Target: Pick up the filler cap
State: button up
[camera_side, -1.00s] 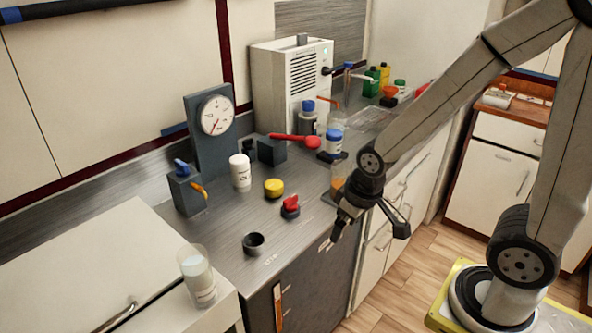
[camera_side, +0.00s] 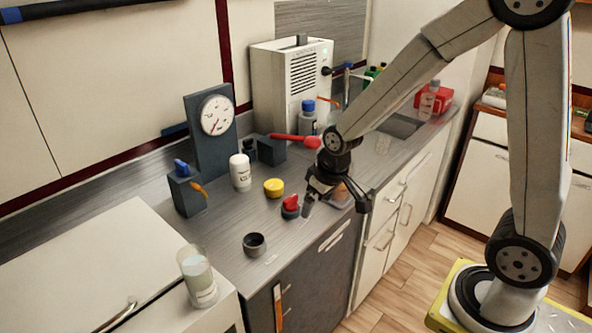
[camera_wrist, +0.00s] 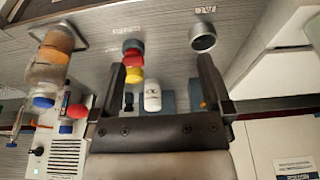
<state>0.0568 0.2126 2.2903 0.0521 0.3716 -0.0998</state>
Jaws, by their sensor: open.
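I cannot tell for sure which is the filler cap. My gripper (camera_side: 336,207) is open and empty, pointing down, just right of the red cap. In the wrist view its fingertips (camera_wrist: 162,70) frame bare counter and a white bottle (camera_wrist: 152,97).
A dark open cup (camera_side: 254,244) stands near the front edge. A gauge stand (camera_side: 212,130) and a grey block with blue knob (camera_side: 187,192) stand behind. A red-handled tool (camera_side: 295,140) and a blue-capped bottle (camera_side: 308,118) are at the back. A glass jar (camera_side: 197,279) stands front left.

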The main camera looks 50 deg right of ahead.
jog(key=w+d+f, duration=0.1)
jog(key=w+d, duration=0.1)
jog(key=w, duration=0.4)
jog(key=w+d+f, duration=0.2)
jog(key=w+d, duration=0.1)
jog(key=w, duration=0.3)
jog(key=t, duration=0.1)
send_over(275, 184)
jog(key=s, duration=0.3)
jog(key=f, duration=0.4)
jog(key=shift+w+a, duration=0.15)
jog(key=shift+w, duration=0.05)
jog(key=shift+f, duration=0.15)
jog(key=shift+w+f+t, duration=0.15)
jog(key=shift+w+f, duration=0.1)
jog(key=shift+f, duration=0.3)
jog(key=shift+w+f+t, duration=0.15)
jog(key=shift+w+f, duration=0.1)
jog(key=shift+f, duration=0.3)
jog(key=shift+x, duration=2.6)
jog(key=c, duration=1)
